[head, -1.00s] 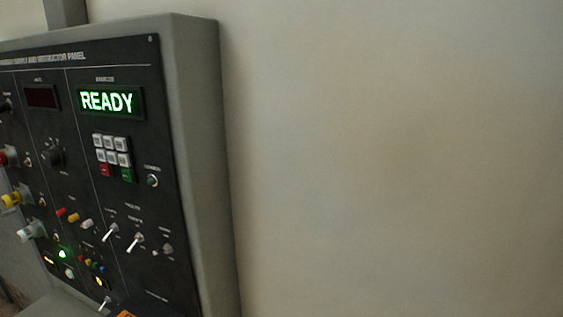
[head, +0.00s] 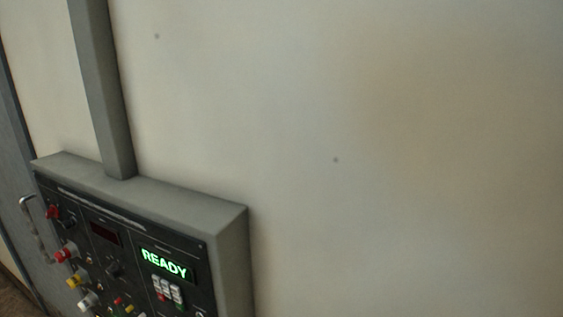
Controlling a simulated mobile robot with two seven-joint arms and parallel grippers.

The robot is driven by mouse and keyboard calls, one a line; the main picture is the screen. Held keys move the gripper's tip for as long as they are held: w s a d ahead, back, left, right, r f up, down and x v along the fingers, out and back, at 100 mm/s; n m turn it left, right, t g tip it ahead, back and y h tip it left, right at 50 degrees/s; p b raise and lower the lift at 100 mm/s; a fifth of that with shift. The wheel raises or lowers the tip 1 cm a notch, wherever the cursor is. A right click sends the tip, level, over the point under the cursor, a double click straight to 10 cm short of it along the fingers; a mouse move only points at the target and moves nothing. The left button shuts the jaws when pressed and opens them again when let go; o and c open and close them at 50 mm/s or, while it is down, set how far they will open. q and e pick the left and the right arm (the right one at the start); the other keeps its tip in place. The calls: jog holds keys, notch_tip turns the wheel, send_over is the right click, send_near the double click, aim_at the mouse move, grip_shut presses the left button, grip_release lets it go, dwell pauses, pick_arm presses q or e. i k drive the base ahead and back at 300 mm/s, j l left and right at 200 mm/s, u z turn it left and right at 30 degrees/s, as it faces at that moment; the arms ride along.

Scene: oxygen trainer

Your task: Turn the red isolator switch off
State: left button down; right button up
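The grey control panel (head: 185,195) is at the lower left of the head view, seen at an angle and cut off by the bottom edge. Lower down is another red, rounded fitting (head: 66,252). Neither of my grippers is in view.
A lit green READY display (head: 164,263) and a white keypad (head: 167,290) are on the panel's right. Yellow (head: 76,281) and white (head: 88,300) fittings are below the red one. A metal handle (head: 33,225) is left of the panel. A grey conduit (head: 103,90) rises above it. Bare wall fills the right.

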aim_at(54, 210)
jog(key=u, duration=1.4)
